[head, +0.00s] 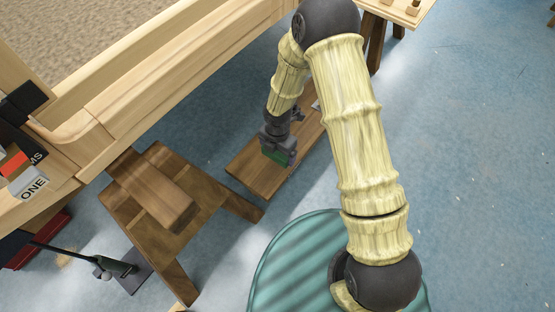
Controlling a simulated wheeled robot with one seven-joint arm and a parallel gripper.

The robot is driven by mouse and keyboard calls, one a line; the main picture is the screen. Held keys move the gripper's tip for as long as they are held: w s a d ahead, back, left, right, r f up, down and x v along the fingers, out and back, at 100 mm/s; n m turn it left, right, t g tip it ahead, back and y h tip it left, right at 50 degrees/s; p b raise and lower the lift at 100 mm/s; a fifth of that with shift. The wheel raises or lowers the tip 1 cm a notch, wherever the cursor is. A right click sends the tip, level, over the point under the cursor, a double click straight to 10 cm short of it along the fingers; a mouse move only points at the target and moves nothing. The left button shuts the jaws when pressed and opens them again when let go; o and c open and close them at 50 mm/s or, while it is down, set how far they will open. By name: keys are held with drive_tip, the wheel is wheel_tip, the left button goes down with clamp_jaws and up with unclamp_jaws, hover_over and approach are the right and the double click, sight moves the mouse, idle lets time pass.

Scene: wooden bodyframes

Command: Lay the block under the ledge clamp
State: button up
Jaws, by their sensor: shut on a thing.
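My gripper hides much of the piece. A small pale grey part (316,104) shows at the board's far edge behind my arm; I cannot tell whether it belongs to the ledge clamp. I cannot make out the clamp clearly.
A wooden stool (215,190) with a thick plank (150,186) on it stands left of the board. A long wooden bench frame (170,75) runs behind. A dark stand (125,268) is on the floor at lower left. Blue floor at right is open.

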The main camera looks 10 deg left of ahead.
sight(277, 159)
drive_tip(key=shift+f+b, duration=1.3)
drive_tip(key=shift+f, duration=1.15)
drive_tip(key=shift+f, duration=0.1)
drive_tip(key=o, duration=0.8)
drive_tip(key=shift+c, duration=0.2)
wheel_tip(277, 159, up, 12)
drive_tip(key=p, duration=0.5)
drive_tip(key=shift+p, duration=0.3)
